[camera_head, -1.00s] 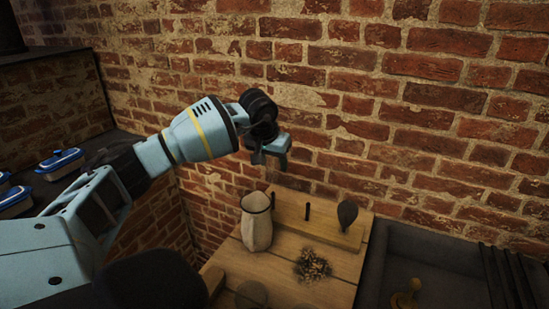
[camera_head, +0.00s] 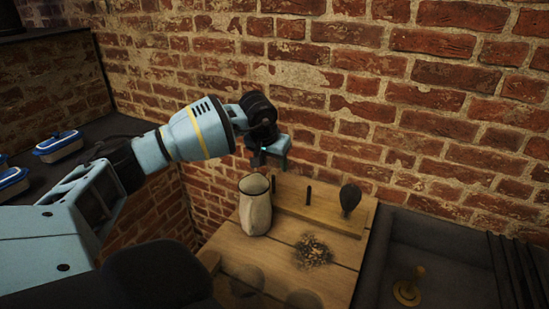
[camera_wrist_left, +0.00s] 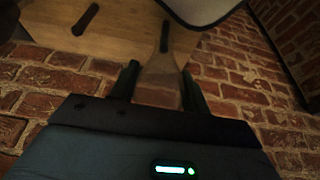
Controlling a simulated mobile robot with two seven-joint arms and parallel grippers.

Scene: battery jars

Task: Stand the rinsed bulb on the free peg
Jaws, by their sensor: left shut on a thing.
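My left gripper (camera_head: 270,160) is shut on a brownish, see-through-looking thing, taken as the rinsed bulb (camera_wrist_left: 160,85). In the left wrist view it sits between the fingers, narrow at the far end; its outline is unclear, and the head view barely shows it. The gripper is above the left end of the wooden peg rail (camera_head: 325,218). A dark bare peg (camera_head: 273,184) stands just below it. Another bare peg (camera_head: 308,194) stands in the middle. A dark bulb (camera_head: 350,198) stands at the rail's right end. My right gripper is out of view.
A cream jug (camera_head: 255,207) stands just in front of the rail's left end, close to the gripper. A dark crumbly pile (camera_head: 312,252) lies on the wooden board. The brick wall (camera_head: 420,120) is close behind. A dark sink with a brass piece (camera_head: 408,290) is at right.

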